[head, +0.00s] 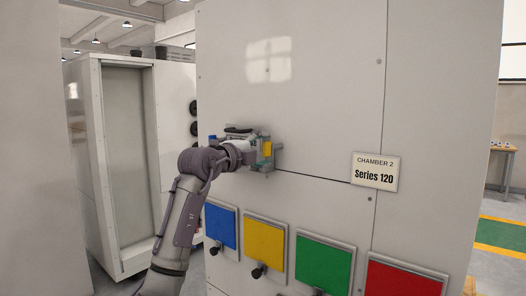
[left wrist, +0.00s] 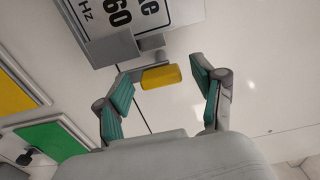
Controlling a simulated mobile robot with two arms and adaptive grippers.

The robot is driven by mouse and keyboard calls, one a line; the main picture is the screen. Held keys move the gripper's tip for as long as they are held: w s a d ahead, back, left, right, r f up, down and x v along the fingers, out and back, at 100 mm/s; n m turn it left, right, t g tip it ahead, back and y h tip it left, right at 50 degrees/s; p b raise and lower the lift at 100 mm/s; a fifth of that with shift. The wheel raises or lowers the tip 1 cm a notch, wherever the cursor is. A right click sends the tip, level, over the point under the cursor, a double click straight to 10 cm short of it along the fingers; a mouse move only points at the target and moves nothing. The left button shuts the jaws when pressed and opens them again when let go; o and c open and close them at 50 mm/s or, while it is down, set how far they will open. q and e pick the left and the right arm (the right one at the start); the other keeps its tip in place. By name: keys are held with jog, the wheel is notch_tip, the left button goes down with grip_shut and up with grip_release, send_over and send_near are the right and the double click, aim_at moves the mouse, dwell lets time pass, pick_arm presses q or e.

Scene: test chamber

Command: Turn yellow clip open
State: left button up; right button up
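The yellow clip (left wrist: 161,77) shows in the left wrist view as a small rounded yellow block on a grey stem, beside a grey housing with a printed label (left wrist: 122,18). In the head view the clip (head: 267,149) is small, at the end of my left arm. My left gripper (head: 262,154) is at the chamber wall, by the clip. In the left wrist view its teal-padded fingers are spread apart. The clip appears between the fingertips, nearer the left-hand finger, with a clear gap to the right-hand one. Whether the left-hand finger touches it, I cannot tell. My right gripper is not seen.
The white chamber wall (head: 330,60) carries a "Series 120" sign (head: 375,171). Below are blue (head: 221,227), yellow (head: 264,242), green (head: 323,266) and red (head: 403,281) panels, some with dark knobs. A white cabinet (head: 175,130) stands left.

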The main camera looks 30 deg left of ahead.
pick_arm(q)
jog(key=s, duration=1.2)
jog(key=shift+a, duration=0.45)
